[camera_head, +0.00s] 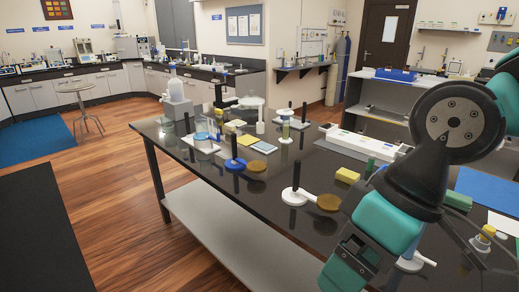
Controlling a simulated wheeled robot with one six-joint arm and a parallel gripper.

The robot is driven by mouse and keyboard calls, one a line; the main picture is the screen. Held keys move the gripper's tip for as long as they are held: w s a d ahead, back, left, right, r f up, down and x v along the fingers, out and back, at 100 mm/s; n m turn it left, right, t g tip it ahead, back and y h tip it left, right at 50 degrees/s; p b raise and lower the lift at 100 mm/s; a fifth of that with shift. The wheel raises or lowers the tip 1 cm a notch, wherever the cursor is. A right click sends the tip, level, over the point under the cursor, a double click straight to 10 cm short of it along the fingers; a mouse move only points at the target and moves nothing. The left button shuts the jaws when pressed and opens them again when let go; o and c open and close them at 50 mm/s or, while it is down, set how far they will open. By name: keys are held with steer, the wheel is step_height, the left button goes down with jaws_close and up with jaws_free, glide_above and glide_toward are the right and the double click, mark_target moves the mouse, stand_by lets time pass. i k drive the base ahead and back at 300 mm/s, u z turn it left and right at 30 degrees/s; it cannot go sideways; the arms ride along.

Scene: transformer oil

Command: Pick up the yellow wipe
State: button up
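A small flat yellow piece (246,140), which looks like the yellow wipe, lies on the black table beside a light blue flat piece (264,146). A thicker yellow block (347,175) lies further right, near my arm; I cannot tell for sure which of the two is the wipe. My teal and black arm fills the right side and hangs over the table's front right. A dark bracket-like part at its lower end (352,252) may be my gripper, but its fingertips cannot be made out. It is well apart from the flat yellow piece.
The black table (215,175) also holds a blue-based stand (235,164), a white-based stand (294,196) with a brown disc (328,202), beakers (202,132) and a long white tray (362,143). A grey shelf (225,232) sits below.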

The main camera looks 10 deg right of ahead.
mark_target(349, 177)
steer(key=z, duration=0.55)
steer(key=k, duration=0.45)
steer(key=u, duration=0.75)
steer(key=i, duration=1.55)
steer(key=z, duration=0.8)
